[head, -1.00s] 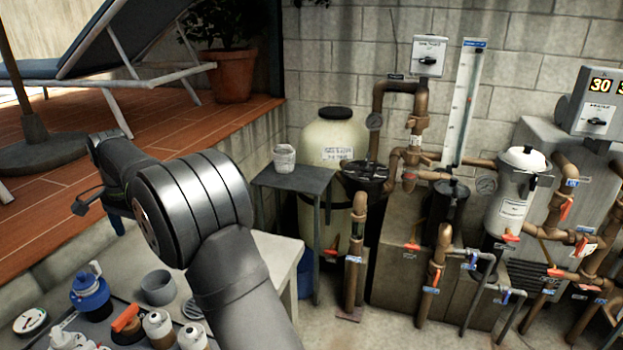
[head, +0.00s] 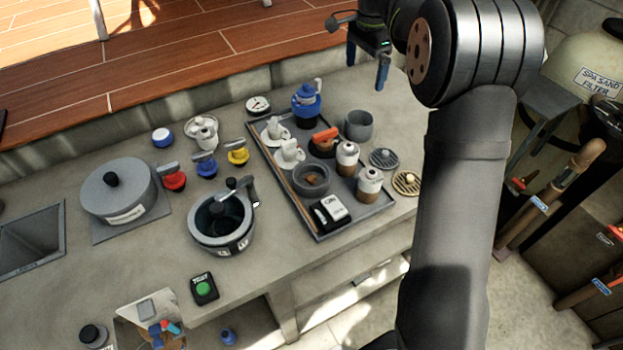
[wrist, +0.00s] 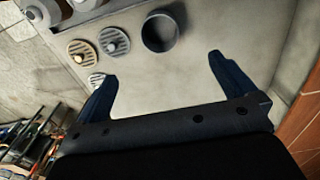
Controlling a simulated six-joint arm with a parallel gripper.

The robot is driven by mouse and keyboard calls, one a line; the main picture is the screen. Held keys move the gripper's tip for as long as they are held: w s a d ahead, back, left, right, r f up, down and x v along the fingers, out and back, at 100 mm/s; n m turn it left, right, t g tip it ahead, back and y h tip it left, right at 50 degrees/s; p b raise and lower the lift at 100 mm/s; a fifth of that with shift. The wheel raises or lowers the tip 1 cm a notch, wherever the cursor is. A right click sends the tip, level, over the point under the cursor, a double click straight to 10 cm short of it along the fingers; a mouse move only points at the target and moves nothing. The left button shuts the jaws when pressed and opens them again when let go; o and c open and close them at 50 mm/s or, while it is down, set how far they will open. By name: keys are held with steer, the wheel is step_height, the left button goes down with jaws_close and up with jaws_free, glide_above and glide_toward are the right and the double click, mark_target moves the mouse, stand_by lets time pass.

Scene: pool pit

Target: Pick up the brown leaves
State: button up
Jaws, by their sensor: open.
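A small brown patch (head: 314,181), possibly the brown leaves, lies inside a grey bowl (head: 301,186) on the tray; it is too small to be sure. My gripper (head: 368,72) is open and empty, above the far right end of the counter. In the wrist view its two blue fingers (wrist: 162,68) stand wide apart over bare counter. A grey cup (wrist: 163,32) lies just beyond them; this cup also shows in the head view (head: 359,125), behind the bowl. The wrist view shows no leaves.
A grey open pot (head: 222,219) and lidded drum (head: 119,188) stand left. Pipes rise at right.

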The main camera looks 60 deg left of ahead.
steer(key=c, duration=1.4)
steer(key=shift+c, duration=0.2)
steer(key=shift+s, duration=0.1)
steer(key=n, duration=2.1)
glide_above(311, 178)
steer(key=f, duration=1.2)
steer(key=shift+w+f, duration=0.25)
steer(key=shift+s+f, duration=0.2)
steer(key=shift+f, duration=2.5)
